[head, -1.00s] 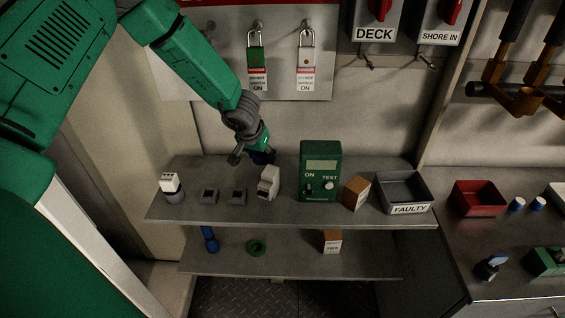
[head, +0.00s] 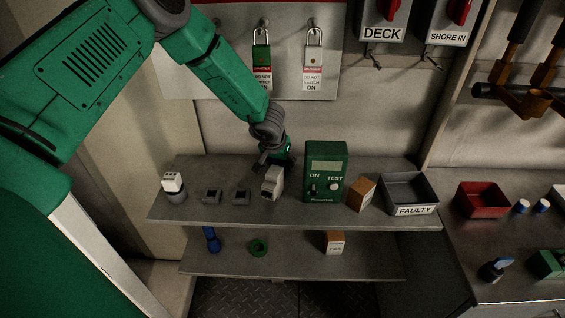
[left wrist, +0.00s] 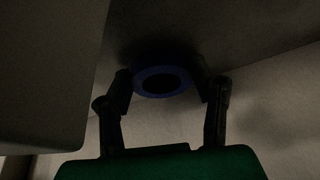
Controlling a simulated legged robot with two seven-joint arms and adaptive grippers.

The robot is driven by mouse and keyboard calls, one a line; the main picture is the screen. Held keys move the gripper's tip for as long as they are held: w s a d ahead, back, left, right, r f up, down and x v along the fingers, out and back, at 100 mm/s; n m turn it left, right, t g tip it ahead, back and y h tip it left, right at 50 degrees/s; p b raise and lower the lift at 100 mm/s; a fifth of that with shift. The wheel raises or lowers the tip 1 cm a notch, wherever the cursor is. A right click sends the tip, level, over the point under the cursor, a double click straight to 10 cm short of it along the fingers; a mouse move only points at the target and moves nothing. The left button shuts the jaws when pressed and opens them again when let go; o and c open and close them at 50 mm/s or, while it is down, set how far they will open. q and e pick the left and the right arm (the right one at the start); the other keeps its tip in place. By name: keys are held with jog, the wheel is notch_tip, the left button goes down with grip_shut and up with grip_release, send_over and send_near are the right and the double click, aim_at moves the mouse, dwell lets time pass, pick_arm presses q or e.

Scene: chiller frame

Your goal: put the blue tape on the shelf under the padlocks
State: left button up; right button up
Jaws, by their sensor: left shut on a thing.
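The blue tape (left wrist: 163,82) is a dark blue ring between the two fingers of my left gripper in the left wrist view, and the gripper is shut on it. In the head view the left gripper (head: 272,160) is low over the back of the upper shelf (head: 230,217), behind a white-grey block. The tape is hidden there. Two padlocks, one green (head: 262,55) and one white (head: 313,55), hang on the panel above the shelf. I cannot tell whether the tape touches the shelf. My right gripper is not in view.
The white-grey block (head: 273,183) stands just in front of the gripper, with a green tester (head: 325,172) to its right. Small grey parts (head: 241,198) stand to its left. A grey FAULTY bin (head: 410,194) is at the shelf's right end.

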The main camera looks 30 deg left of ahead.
pick_arm(q)
jog(key=o, duration=1)
jog(key=shift+a+f, duration=0.2)
jog(key=shift+a, duration=0.2)
jog(key=shift+o, duration=0.5)
jog(key=shift+a+f, duration=0.1)
jog(key=shift+a, duration=0.2)
jog(key=shift+d+r, duration=0.2)
jog(key=shift+d, duration=0.65)
jog(key=shift+d+r, duration=0.25)
jog(key=shift+d, duration=0.05)
jog(key=r, duration=0.1)
jog(key=s+a+r, duration=0.1)
jog(key=r, duration=0.1)
jog(key=s+r, duration=0.1)
jog(key=r, duration=0.1)
jog(key=shift+s+a+r+p, duration=0.15)
jog(key=shift+a+r+p, duration=0.05)
jog(key=shift+p, duration=0.2)
jog(key=shift+s+r, duration=0.15)
jog(key=shift+r, duration=0.15)
jog(key=shift+s+d+r, duration=0.1)
jog(key=shift+d+r, duration=0.1)
jog(key=shift+d, duration=0.1)
jog(key=shift+d+r, duration=0.2)
jog(key=shift+d, duration=0.4)
jog(key=shift+a, duration=0.1)
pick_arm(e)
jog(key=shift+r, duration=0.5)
